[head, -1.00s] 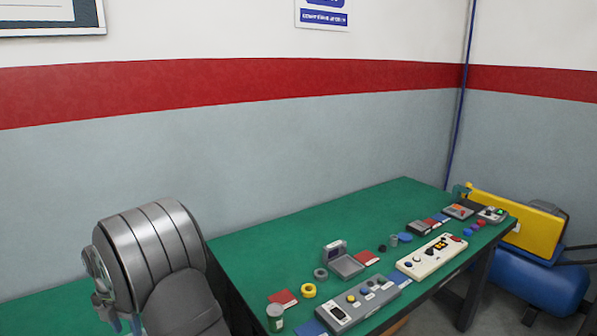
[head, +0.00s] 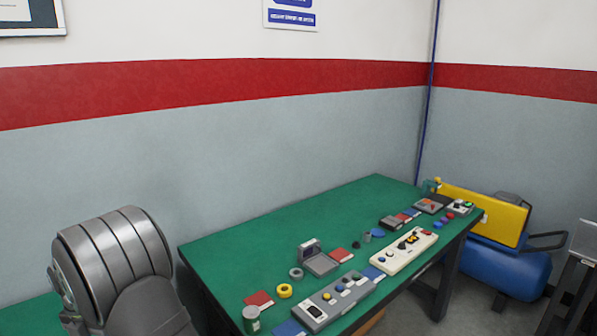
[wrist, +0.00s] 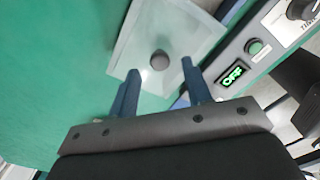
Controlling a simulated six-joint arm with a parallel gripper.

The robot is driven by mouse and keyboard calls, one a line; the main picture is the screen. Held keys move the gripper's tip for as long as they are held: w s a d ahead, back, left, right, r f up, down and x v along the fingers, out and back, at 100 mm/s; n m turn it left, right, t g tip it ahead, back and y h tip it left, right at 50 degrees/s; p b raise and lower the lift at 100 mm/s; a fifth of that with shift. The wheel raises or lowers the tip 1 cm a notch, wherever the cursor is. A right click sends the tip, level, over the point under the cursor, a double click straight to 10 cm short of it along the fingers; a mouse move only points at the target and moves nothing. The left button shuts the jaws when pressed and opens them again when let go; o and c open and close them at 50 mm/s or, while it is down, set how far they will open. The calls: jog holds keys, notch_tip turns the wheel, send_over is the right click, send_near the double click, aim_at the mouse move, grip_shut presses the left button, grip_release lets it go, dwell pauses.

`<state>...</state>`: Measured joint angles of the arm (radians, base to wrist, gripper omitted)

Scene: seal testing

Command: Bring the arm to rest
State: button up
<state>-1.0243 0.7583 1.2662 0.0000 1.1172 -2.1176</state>
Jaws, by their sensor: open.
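My gripper (wrist: 160,68) is open in the wrist view, its two dark blue fingers apart with nothing between them. It points at a green table surface (wrist: 60,70). A pale translucent square (wrist: 150,30) with a dark round knob or disc (wrist: 159,60) lies beyond the fingertips; the gap to it is hard to judge. In the head view my grey arm shows at the lower left, and my gripper cannot be made out there.
In the wrist view, a pale panel (wrist: 272,65) with a lit green display is right of the fingers. In the head view, the green table (head: 235,245) holds a grey control box (head: 335,302), a cream control box (head: 403,251) and small parts. A yellow and blue machine (head: 510,270) stands beyond.

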notch_tip(320, 180, up, 15)
notch_tip(320, 180, down, 17)
jog(key=shift+f, duration=0.1)
jog(key=w+d, duration=0.9)
jog(key=shift+w+d+f, duration=0.15)
jog(key=shift+d, duration=0.05)
notch_tip(320, 180, up, 17)
jog(key=m, duration=0.4)
jog(key=shift+f, duration=0.15)
jog(key=shift+w+d, duration=0.1)
dwell(0.4)
